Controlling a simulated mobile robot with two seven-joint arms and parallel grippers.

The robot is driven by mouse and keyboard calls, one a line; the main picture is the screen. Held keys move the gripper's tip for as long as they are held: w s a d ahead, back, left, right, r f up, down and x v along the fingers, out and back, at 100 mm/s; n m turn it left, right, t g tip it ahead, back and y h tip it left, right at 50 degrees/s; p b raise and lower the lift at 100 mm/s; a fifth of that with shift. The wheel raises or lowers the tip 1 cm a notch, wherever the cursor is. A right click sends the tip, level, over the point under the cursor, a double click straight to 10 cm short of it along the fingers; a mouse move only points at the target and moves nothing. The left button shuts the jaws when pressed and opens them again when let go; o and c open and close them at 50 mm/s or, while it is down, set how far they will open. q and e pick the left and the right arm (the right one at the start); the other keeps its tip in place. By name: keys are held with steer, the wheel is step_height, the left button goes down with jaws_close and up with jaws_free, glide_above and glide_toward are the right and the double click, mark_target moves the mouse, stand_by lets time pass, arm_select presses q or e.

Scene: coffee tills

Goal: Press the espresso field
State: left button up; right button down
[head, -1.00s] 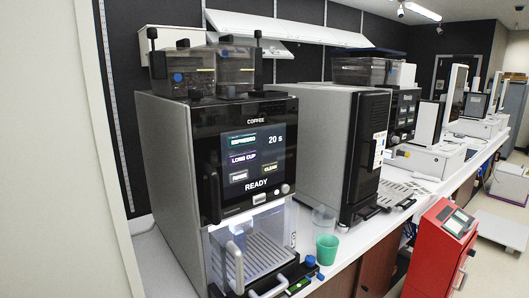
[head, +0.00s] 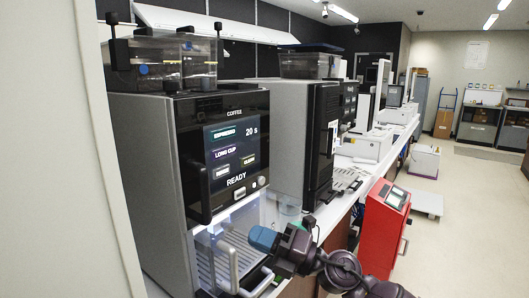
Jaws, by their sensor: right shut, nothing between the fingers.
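The espresso field (head: 223,133) is a green-outlined label at the top left of the lit touch screen (head: 232,150) on the coffee machine (head: 150,180). The screen also shows 20 s, LONG CUP, two smaller fields and READY. My right gripper (head: 256,237) comes in from the lower right, shut and empty, with blue fingers pointing left. In the picture it lies below the screen, in front of the lower dispensing bay, and is clear of the espresso field. My left gripper is out of view.
A second coffee machine (head: 280,135) stands behind on the same counter. A red unit (head: 382,225) stands on the floor to the right. A pale wall edge (head: 60,150) is at near left. Open floor lies at right.

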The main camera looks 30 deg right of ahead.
step_height(320, 180, up, 7)
steer(key=w+n+g, duration=0.2)
steer(key=n, duration=0.6)
steer(key=n+t+h+b, duration=0.1)
steer(key=n+t+h, duration=0.15)
steer(key=h, duration=0.55)
glide_toward(225, 133)
steer(key=x, duration=0.2)
steer(key=b+x, duration=0.1)
steer(key=x, duration=0.2)
steer(key=shift+d+f, duration=0.1)
steer(key=shift+f, duration=0.1)
steer(key=shift+w+a+b, duration=0.2)
steer(key=shift+w+b, duration=0.1)
steer(key=shift+w, duration=0.35)
steer(key=shift+w+a+r, duration=0.1)
steer(key=shift+w, duration=0.2)
